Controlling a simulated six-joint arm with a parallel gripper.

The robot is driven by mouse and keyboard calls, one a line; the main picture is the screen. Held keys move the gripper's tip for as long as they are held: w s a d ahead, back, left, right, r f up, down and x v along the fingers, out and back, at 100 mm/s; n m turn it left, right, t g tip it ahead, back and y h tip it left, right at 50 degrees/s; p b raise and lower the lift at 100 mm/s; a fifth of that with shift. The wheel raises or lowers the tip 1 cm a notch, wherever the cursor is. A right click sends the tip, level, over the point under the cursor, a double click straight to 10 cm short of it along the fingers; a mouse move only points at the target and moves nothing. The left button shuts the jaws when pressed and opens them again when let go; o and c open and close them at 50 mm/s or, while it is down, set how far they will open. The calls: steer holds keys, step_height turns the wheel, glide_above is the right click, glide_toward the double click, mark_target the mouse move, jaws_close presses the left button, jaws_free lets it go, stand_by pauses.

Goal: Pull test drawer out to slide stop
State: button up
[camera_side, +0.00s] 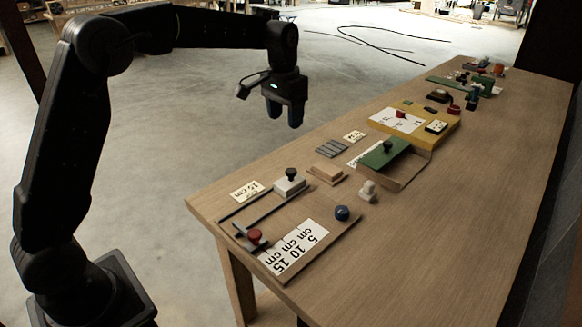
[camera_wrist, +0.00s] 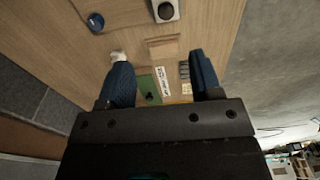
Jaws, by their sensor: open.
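No part is plainly marked as the test drawer. A pale grey block with a black knob (camera_side: 290,183) sits by two dark rails (camera_side: 262,206) near the table's near end; it also shows at the top of the wrist view (camera_wrist: 166,11). A red knob (camera_side: 254,236) stands on a slider beside a white 5-10-15 cm scale (camera_side: 294,246). A green plate with a dark knob (camera_side: 384,153) lies farther along, partly between my fingers in the wrist view (camera_wrist: 147,87). My gripper (camera_side: 284,122) is open and empty, pointing down above the table's left edge, apart from everything.
A blue knob (camera_side: 342,212), a white piece (camera_side: 368,191), a wooden block (camera_side: 325,175) and grey strips (camera_side: 332,147) lie between the fixtures. A yellow board (camera_side: 447,134) and more items stand farther back. The table's right side is clear.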

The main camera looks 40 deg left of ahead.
mark_target(291, 170)
steer(key=shift+g, duration=0.3)
steer(key=w+f, duration=0.1)
steer(key=f, duration=0.4)
steer(key=w+f, duration=0.1)
steer(key=f, duration=0.5)
steer(key=a+f, duration=0.1)
steer(key=f, duration=0.5)
steer(key=shift+w, duration=0.4)
steer(key=shift+r, duration=0.1)
jaws_close()
